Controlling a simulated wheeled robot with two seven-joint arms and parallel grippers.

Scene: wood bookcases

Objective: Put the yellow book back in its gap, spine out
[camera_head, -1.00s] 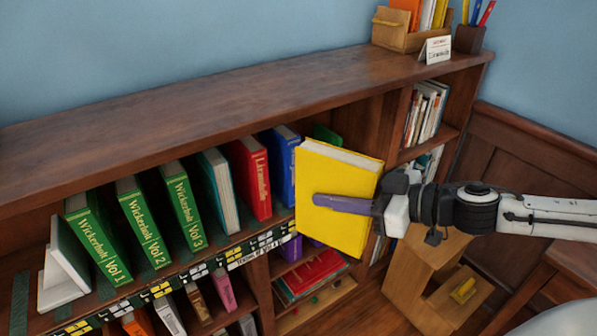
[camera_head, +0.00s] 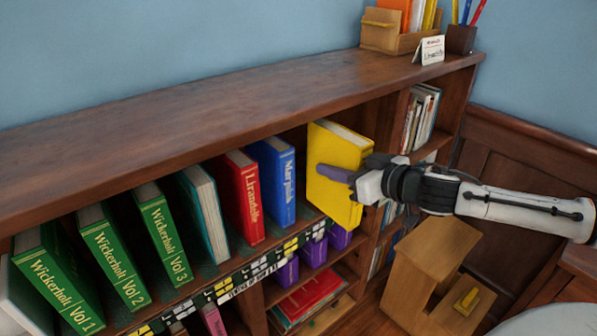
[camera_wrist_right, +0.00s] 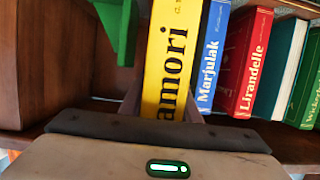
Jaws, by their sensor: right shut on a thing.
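The yellow book (camera_head: 336,178) is upright at the right end of the top shelf row, just right of the blue Marjulak book (camera_head: 275,180). My right gripper (camera_head: 338,173) is shut on it, one purple finger across its cover. In the right wrist view the yellow book (camera_wrist_right: 170,62) shows its lettered spine towards my right gripper (camera_wrist_right: 160,105), beside the blue book (camera_wrist_right: 210,62). How deep it sits in the shelf I cannot tell. My left gripper is not in view.
A red Lirandelle book (camera_head: 243,198), a teal book (camera_head: 205,213) and green volumes (camera_head: 163,232) stand to the left. A green piece (camera_wrist_right: 117,35) is beside the yellow book in the wrist view. A wooden step stool (camera_head: 430,265) stands below right.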

